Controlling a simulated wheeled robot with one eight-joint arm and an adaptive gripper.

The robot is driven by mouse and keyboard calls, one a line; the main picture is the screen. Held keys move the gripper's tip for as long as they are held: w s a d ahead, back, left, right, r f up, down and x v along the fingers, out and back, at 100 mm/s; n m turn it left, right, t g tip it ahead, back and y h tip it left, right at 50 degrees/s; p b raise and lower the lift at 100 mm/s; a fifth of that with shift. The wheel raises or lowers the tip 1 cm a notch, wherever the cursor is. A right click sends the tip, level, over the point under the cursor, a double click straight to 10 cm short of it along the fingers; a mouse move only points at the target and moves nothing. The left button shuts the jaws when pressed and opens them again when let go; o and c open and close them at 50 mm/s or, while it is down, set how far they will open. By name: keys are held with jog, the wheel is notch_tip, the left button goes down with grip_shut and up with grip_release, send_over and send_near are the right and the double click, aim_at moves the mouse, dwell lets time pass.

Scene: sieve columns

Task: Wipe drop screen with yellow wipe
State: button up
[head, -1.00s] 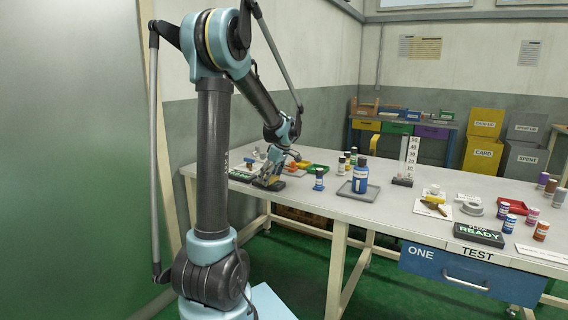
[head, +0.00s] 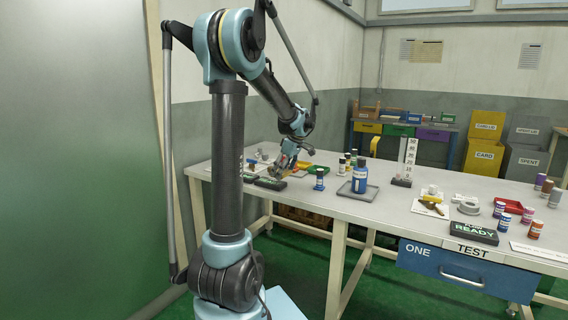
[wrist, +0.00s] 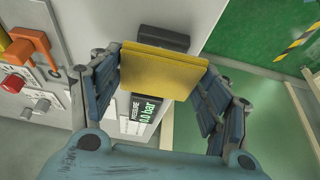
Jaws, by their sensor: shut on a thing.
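My gripper (wrist: 163,80) is shut on the yellow wipe (wrist: 165,65), a flat square pad held between the two blue fingers in the wrist view. Beyond the wipe is a dark screen (wrist: 146,122) that reads "PRESSURE 0.0 bar"; the wipe hides part of it. I cannot tell whether this is the drop screen. The wipe looks held above the surface. In the head view, my gripper (head: 284,163) is over the table's far left end, above two low dark units, one of them here (head: 270,183). The wipe is hard to make out there.
A red knob (wrist: 13,84) and an orange fixture (wrist: 37,43) stand left of the wipe. A dark block (wrist: 160,36) lies beyond it. The table edge and green floor (wrist: 250,65) are on the right.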

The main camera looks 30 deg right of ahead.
jog(key=shift+r, duration=2.1)
jog(key=shift+s, duration=0.1)
